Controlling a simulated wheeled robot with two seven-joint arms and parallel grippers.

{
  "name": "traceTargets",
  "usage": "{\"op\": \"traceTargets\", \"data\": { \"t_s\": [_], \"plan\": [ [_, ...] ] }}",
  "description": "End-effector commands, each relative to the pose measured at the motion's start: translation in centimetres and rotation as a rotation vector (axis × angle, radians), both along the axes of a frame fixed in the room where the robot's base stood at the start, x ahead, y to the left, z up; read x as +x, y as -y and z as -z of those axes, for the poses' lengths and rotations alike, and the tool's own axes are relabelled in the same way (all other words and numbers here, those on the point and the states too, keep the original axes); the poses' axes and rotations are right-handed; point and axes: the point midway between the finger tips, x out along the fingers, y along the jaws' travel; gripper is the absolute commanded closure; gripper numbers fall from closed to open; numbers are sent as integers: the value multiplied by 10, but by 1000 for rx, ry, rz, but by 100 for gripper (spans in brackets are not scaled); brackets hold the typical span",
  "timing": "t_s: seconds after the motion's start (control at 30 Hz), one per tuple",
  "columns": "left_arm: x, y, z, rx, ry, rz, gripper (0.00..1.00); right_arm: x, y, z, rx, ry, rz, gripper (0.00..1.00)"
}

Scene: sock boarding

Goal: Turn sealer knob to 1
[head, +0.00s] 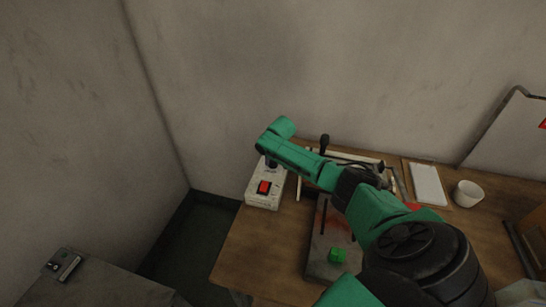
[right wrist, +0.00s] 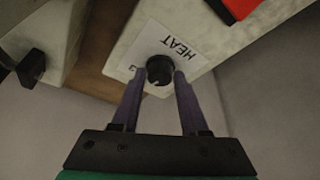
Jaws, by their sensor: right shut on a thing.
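The sealer (head: 262,201) is a pale box with a red switch (head: 264,187) at the table's back left corner. Its black round knob (right wrist: 160,70) shows in the right wrist view on a white label reading HEAT (right wrist: 178,46). My right gripper (right wrist: 161,75) is shut on the knob, with one finger on each side of it. A small light mark shows on the knob's lower edge; the number it points at cannot be read. In the head view my green right arm reaches over the sealer and hides the knob. My left gripper is not in view.
A white cup (head: 468,193) and a white pad (head: 428,185) are at the back right. Walls stand close behind and left.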

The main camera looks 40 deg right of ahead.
Motion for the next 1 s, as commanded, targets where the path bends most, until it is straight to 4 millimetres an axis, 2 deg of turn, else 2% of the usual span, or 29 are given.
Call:
{"op": "traceTargets", "data": {
  "t_s": [0.17, 0.37, 0.57, 1.0],
  "plan": [
    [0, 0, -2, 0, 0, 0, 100, -1, 1, 1, 2, -1, -163, 100],
    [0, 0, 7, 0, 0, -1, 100, -1, 2, 4, 3, 0, -354, 100],
    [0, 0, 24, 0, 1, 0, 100, 0, 4, 6, 2, 2, -543, 100],
    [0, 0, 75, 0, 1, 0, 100, 0, 5, 7, 4, 1, -899, 100]
  ]
}}
